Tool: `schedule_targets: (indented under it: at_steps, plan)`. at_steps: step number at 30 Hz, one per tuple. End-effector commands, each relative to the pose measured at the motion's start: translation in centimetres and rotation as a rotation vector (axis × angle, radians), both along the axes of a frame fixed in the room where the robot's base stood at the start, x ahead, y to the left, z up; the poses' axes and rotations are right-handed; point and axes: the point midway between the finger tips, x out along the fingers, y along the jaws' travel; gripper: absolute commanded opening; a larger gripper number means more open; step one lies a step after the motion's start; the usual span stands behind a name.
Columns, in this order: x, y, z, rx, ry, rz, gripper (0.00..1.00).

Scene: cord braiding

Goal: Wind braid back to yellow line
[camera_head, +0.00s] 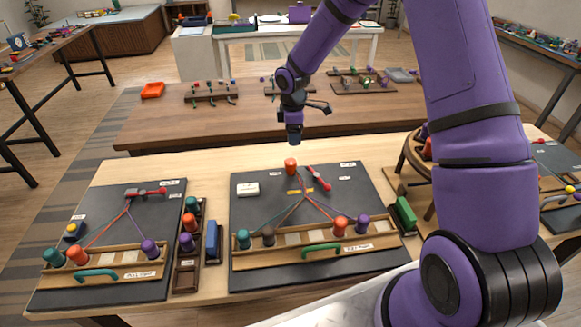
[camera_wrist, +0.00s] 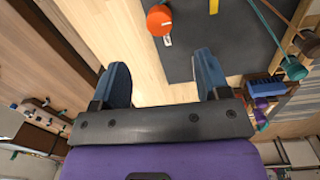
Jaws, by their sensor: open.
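The middle dark braiding board (camera_head: 270,210) lies on the near table. Cords (camera_head: 306,199) run from bobbins on its front rack up to a meeting point near a short yellow line (camera_head: 299,191). An orange knob (camera_head: 291,166) stands at the board's far edge; it also shows in the wrist view (camera_wrist: 159,20). A yellow strip shows at that view's top edge (camera_wrist: 213,5). My gripper (camera_head: 293,138) hangs beyond the knob, apart from it.
A red lever (camera_head: 318,178) lies right of the cords, a white block (camera_head: 247,189) left. The rack (camera_head: 290,244) holds teal, brown, orange and purple bobbins. A smaller board (camera_head: 110,215) stands left. Bare table lies beyond the middle board.

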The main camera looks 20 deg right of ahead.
Motion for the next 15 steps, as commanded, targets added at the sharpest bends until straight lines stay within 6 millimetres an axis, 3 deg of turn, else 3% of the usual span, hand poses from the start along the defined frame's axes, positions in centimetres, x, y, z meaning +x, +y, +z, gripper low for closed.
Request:
schedule_targets:
  at_steps: [4,15]
  plan:
    - [0.7,0.4,-2.9,0.022,0.020,0.049,0.69]
    - [0.9,0.7,-6.0,0.032,0.028,0.076,0.69]
